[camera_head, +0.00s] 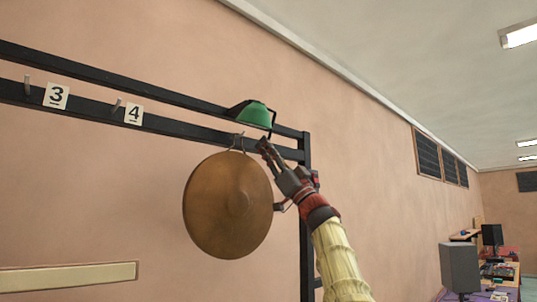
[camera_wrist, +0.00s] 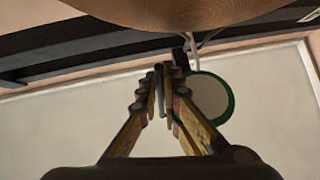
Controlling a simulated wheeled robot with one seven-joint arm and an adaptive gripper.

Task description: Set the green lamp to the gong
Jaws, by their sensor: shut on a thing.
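The green lamp (camera_head: 256,114), a green shade with a dark bracket, sits at the upper rail of the rack, just above the gong. In the wrist view, the lamp's green rim and pale round face (camera_wrist: 208,97) show right of my fingers. The bronze gong (camera_head: 228,205) hangs by a cord from the lower rail; its edge crosses the top of the wrist view (camera_wrist: 185,12). My gripper (camera_head: 264,146) is just below the lamp and at the gong's upper right. Its fingertips are shut on a thin dark bar, which appears to be the lamp's handle; the join is not clear.
The black rack (camera_head: 170,128) runs along the pink wall, with pegs and labels 3 (camera_head: 56,95) and 4 (camera_head: 133,114) at left. Its upright post (camera_head: 306,240) stands behind my arm. A grey speaker (camera_head: 460,267) and desks are far right.

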